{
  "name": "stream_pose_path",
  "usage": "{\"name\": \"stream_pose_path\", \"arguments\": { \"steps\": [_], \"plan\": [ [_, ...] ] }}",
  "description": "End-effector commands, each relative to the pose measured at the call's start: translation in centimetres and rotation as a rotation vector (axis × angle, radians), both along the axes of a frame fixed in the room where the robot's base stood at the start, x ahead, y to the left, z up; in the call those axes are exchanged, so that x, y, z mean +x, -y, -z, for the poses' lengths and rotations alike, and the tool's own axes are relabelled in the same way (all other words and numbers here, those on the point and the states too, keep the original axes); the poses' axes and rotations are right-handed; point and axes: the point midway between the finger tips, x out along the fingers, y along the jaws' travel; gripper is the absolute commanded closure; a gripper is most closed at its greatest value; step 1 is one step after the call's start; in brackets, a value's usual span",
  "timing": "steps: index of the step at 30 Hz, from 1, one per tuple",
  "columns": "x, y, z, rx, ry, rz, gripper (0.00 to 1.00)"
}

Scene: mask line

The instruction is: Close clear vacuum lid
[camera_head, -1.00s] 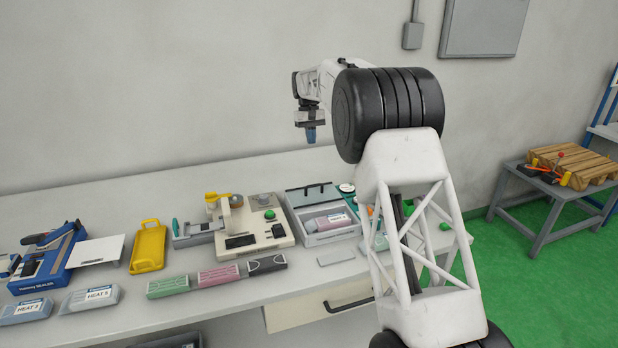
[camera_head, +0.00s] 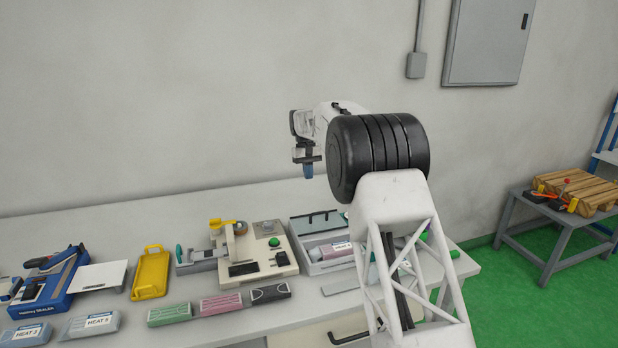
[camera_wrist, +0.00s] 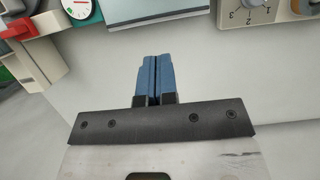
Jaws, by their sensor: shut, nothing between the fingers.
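The clear vacuum lid (camera_head: 318,226) is a greenish see-through panel with a dark handle. It is raised at the back of a light grey chamber (camera_head: 322,268), whose inside is uncovered. A grey pouch with a pink label (camera_head: 332,250) lies in the chamber. My gripper (camera_head: 308,171) hangs in the air above and behind the lid, apart from it, with its blue fingers pointing down. In the wrist view the blue fingertips (camera_wrist: 153,60) are pressed together and empty. A pale-edged glassy panel at the top of that view may be the lid; I cannot tell.
A beige machine with a green button (camera_head: 274,242) stands left of the chamber. A yellow tray (camera_head: 151,273) and a blue sealer (camera_head: 52,283) stand further left. My arm hides the bench right of the chamber. The wall is behind.

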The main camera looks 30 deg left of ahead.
Motion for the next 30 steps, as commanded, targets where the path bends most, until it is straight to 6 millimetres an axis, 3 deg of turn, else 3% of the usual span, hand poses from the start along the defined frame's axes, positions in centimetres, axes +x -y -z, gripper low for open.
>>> {"name": "stream_pose_path", "arguments": {
  "steps": [18, 30],
  "plan": [
    [-1.9, 1.9, 8.4, -0.002, -0.002, 0.0, 1.0],
    [-4.3, 4.3, 8.9, 0.0, 0.0, 0.001, 1.0]
  ]
}}
